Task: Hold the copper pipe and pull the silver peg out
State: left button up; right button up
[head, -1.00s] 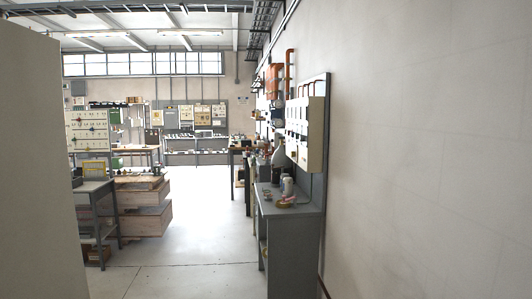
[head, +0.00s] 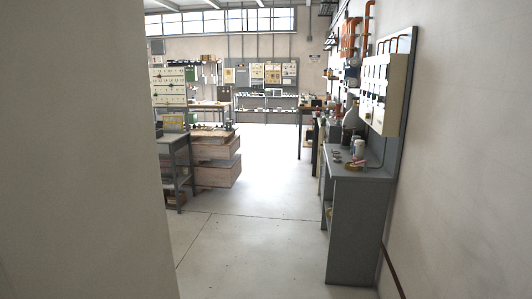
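Copper-coloured pipes (head: 367,22) run up the right wall above a cream panel (head: 385,95) in the head view. Shorter copper-coloured bends show along the panel's top edge. I cannot tell which of these is the task's copper pipe. I cannot make out a silver peg; it is too small or hidden. Neither of my grippers is in view.
A grey bench (head: 355,235) with small items and a bottle stands below the panel. A pale wall (head: 75,150) fills the left side close by. Wooden crates (head: 215,175) and a grey table (head: 172,143) stand beyond it. The floor (head: 260,225) between is clear.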

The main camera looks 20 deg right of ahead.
aim_at(338, 105)
jog(key=i+l+z, duration=0.25)
jog(key=i, duration=0.65)
jog(key=i+z, duration=0.3)
jog(key=i, duration=1.75)
jog(key=i+u, duration=0.1)
jog(key=i, duration=1.1)
jog(key=i+j+z, duration=0.1)
jog(key=i+z, duration=0.15)
jog(key=i, duration=2.05)
jog(key=i+z, duration=0.25)
jog(key=i, duration=0.2)
jog(key=i+j+z, duration=0.15)
jog(key=i+z, duration=0.15)
jog(key=i, duration=0.15)
jog(key=i+j+z, duration=0.25)
jog(key=i, duration=0.15)
jog(key=i+j+z, duration=0.3)
jog(key=i, duration=0.1)
